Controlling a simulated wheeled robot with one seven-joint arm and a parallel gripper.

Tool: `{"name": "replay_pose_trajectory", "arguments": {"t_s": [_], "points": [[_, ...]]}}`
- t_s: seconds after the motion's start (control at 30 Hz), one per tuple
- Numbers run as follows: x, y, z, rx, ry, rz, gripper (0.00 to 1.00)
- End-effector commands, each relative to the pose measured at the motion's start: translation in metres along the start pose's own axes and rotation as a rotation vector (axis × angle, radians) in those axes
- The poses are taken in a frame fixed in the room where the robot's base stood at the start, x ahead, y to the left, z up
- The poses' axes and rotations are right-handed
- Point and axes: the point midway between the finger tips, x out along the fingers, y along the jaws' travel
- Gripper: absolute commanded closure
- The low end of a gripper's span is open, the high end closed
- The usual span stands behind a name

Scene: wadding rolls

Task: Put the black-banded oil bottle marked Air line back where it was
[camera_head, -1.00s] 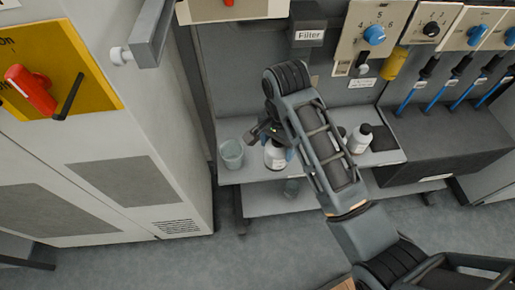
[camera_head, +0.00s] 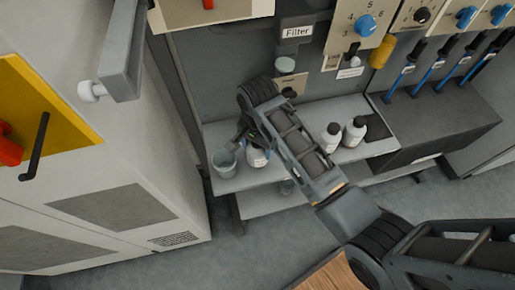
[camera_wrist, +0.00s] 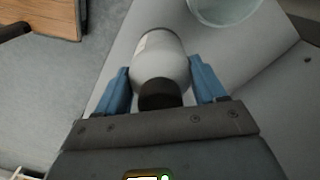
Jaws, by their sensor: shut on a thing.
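A white bottle with a dark cap (camera_wrist: 160,62) is between the blue fingers of my gripper (camera_wrist: 162,80), which is shut on it. In the head view the bottle (camera_head: 257,157) is at the front left of the grey shelf, just right of a clear cup (camera_head: 224,163), and my gripper (camera_head: 246,140) partly hides it. I cannot tell whether its base touches the shelf. A pale label edge shows in the wrist view, but its marking and any band colour are unreadable.
Two white bottles with black caps (camera_head: 331,137) (camera_head: 354,131) stand farther right on the shelf (camera_head: 300,160), beside a dark pad (camera_head: 378,127). Shelf room is clear between them and my arm. A tall cabinet (camera_head: 110,170) stands left.

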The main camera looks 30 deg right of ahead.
Motion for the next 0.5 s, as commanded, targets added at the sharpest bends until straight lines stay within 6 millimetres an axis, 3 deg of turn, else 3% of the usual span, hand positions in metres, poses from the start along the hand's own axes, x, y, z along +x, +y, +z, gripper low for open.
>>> {"name": "replay_pose_trajectory", "arguments": {"t_s": [0.17,0.5], "points": [[0.020,0.000,0.000,0.000,-0.001,0.001,0.68],[0.023,0.000,0.000,0.000,0.000,-0.001,0.68]]}}
